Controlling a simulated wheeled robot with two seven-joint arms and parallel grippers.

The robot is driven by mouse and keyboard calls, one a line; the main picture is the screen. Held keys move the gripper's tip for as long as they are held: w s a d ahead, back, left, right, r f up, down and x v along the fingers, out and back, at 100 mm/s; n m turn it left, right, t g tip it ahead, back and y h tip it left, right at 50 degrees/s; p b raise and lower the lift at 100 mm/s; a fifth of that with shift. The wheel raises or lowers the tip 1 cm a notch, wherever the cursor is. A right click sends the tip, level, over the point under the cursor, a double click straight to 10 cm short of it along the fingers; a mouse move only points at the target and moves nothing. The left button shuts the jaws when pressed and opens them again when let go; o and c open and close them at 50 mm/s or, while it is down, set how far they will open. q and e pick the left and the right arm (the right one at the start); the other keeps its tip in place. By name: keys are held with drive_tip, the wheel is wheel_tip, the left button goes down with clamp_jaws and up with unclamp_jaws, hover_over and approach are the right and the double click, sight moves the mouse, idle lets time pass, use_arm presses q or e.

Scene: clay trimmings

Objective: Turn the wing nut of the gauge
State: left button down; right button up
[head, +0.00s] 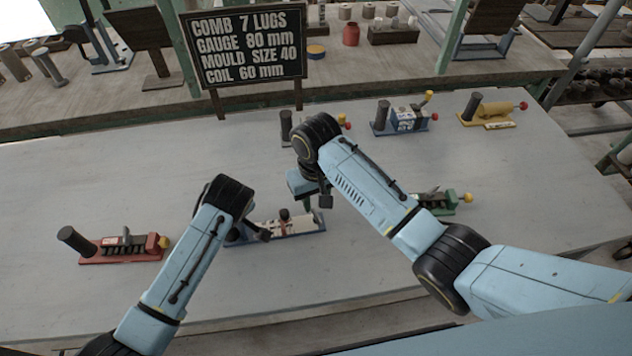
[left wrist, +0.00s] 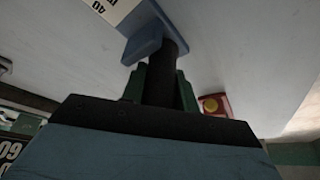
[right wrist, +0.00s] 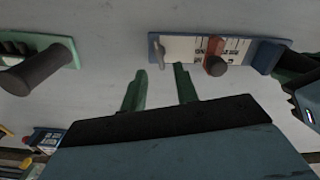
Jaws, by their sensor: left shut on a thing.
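The gauge has a blue base with a white scale plate (head: 302,223), also in the right wrist view (right wrist: 182,47). A reddish slider with a dark knob (right wrist: 215,62) sits on the scale. The grey wing nut (right wrist: 160,53) is at the left end in the right wrist view. My right gripper (right wrist: 159,80) is open and empty, its fingertips apart and close to the wing nut; in the head view it hangs over the gauge's right end. My left gripper (left wrist: 160,85) is shut on the gauge's dark upright handle (left wrist: 167,60) at the other end.
A red tool (head: 122,248) lies at left, a green one (head: 436,203) right of the gauge. A blue tool (head: 405,122) and a yellow one (head: 490,112) stand farther back. A signboard (head: 245,45) reads "GAUGE 80 mm". The grey table (head: 110,190) is bare between tools.

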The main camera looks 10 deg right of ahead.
sight(316, 213)
wheel_tip(316, 213, up, 8)
drive_tip(key=shift+f, duration=0.25)
use_arm(q)
drive_tip(key=c, duration=1)
unclamp_jaws()
drive_tip(key=shift+r, duration=0.1)
